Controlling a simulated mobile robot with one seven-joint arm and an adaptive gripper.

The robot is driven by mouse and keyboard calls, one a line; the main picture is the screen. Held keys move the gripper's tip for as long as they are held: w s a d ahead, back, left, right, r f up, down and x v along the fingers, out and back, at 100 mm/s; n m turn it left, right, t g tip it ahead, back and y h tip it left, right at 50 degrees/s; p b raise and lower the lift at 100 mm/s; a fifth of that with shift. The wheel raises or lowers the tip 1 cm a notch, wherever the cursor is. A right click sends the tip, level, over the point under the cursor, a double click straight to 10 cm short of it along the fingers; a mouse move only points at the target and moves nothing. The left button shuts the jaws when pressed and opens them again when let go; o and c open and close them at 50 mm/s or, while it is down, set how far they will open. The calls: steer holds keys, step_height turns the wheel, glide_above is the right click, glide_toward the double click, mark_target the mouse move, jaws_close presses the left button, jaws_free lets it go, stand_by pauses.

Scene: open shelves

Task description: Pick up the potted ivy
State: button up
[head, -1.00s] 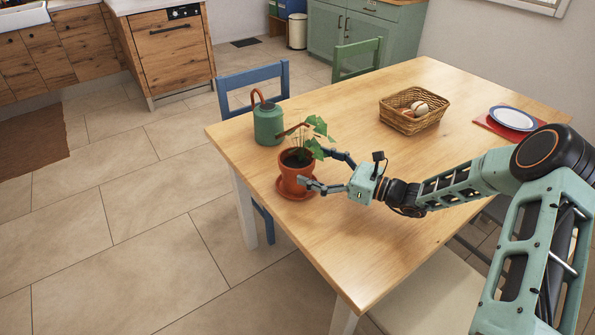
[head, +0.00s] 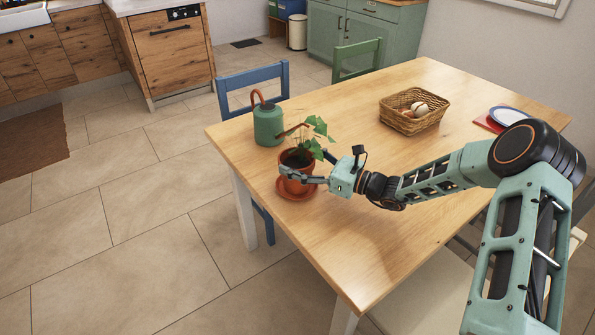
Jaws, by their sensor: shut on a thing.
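The potted ivy is a terracotta pot (head: 296,184) with dark soil and a few green leaves (head: 317,130). It is upright at the left corner of the wooden table, over an orange saucer (head: 294,195). My gripper (head: 298,168) reaches in from the right and is shut on the pot near its rim. The near finger crosses the front of the pot; the far finger is mostly hidden behind the pot and leaves. I cannot tell whether the pot's base is clear of the saucer.
A green watering can (head: 268,124) stands close behind the pot, its spout reaching toward the leaves. A wicker basket (head: 413,122) and a blue-rimmed plate (head: 510,116) on a red mat are farther right. The middle of the wooden table (head: 370,170) is clear. A blue chair (head: 253,76) stands behind.

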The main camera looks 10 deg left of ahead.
steer(key=c, duration=0.5)
steer(key=shift+r, duration=0.1)
steer(key=shift+c, duration=1)
